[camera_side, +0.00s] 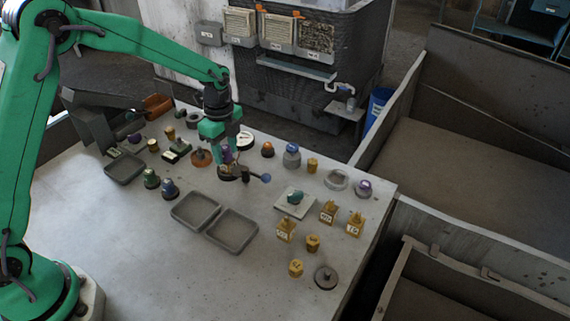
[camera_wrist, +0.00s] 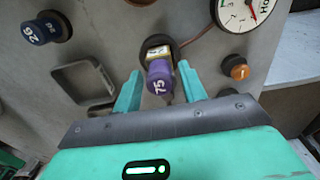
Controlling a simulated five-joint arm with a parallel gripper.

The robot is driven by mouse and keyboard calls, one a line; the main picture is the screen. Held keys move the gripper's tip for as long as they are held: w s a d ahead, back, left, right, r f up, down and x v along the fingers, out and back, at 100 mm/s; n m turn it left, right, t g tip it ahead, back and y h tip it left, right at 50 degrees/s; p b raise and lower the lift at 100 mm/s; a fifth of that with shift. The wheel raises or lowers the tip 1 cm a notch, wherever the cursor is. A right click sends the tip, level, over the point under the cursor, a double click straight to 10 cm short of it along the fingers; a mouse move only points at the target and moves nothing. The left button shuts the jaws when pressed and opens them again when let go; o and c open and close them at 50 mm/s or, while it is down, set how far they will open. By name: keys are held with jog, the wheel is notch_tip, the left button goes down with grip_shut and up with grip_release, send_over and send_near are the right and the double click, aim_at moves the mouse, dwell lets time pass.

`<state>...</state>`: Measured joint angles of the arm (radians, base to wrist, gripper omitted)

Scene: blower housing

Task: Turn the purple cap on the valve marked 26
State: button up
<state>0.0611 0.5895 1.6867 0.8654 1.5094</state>
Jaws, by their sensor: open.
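My gripper (camera_wrist: 160,88) is open in the wrist view, one green finger on each side of a purple cap (camera_wrist: 158,78). This cap's marking looks like 75, not 26. A small pale label shows on the dark fitting behind it. A blue cap (camera_wrist: 42,28) at the upper left of the wrist view carries what looks like 26. In the side view my gripper (camera_side: 230,166) is low over the middle of the table, at a purple cap (camera_side: 227,154) partly hidden by the fingers. Whether the fingers touch it I cannot tell.
A round dial (camera_wrist: 242,10) and an orange knob (camera_wrist: 236,70) lie to the right in the wrist view. Grey trays (camera_side: 232,230) stand in front of my gripper, and several yellow parts (camera_side: 286,230) stand to the right. The table's front left is bare.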

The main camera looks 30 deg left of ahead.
grip_shut()
jog(key=n, duration=0.3)
jog(key=shift+n, duration=0.3)
jog(key=shift+n, duration=0.5)
jog(key=n, duration=0.2)
jog(key=shift+n, duration=0.7)
